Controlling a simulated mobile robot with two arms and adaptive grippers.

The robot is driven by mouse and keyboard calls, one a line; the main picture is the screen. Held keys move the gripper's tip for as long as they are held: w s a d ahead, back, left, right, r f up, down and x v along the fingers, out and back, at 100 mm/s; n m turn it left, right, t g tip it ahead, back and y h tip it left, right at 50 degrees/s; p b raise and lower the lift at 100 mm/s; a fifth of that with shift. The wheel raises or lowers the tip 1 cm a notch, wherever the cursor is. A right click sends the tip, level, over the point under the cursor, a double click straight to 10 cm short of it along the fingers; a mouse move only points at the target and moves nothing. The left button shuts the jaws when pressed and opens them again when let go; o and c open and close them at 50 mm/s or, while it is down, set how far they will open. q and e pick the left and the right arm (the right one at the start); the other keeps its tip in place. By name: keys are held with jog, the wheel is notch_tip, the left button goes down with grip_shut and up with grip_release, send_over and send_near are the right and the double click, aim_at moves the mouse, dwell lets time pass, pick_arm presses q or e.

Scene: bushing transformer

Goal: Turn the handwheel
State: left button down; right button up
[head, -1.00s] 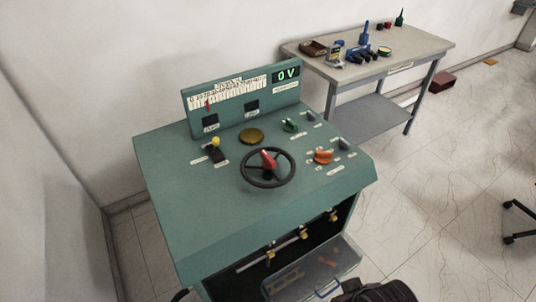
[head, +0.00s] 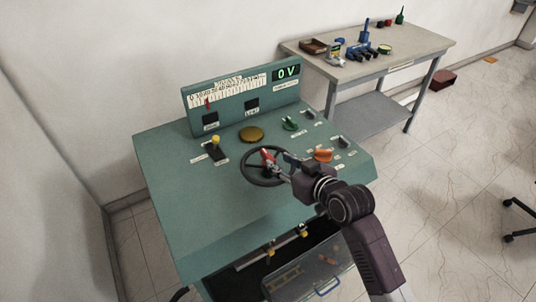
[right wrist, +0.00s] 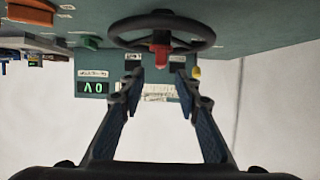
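The black handwheel (head: 250,178) with a red part at its hub is on the sloped top of the green control console (head: 185,225). My right gripper (head: 276,160) is at the wheel's right side in the head view, partly covering that side of the rim. In the right wrist view the two fingers (right wrist: 154,82) are spread apart with nothing between them. The handwheel (right wrist: 162,29) shows past the fingertips there, its red part (right wrist: 160,57) lined up with the gap. Whether a finger touches the wheel is unclear. My left gripper is not in view.
A yellow-topped lever (head: 216,146), a brass disc (head: 252,134), a green knob (head: 291,124) and an orange knob (head: 323,155) surround the wheel. The display (head: 287,73) reads 0 V. A workbench (head: 435,45) with tools stands behind right.

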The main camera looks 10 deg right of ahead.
aim_at(269, 155)
jog(key=shift+w+a, duration=0.25)
jog(key=shift+w, duration=0.3)
jog(key=shift+p+x, duration=0.8)
jog(key=shift+x, duration=2.45)
jog(key=shift+f, duration=0.15)
jog(key=shift+c, duration=0.2)
grip_shut()
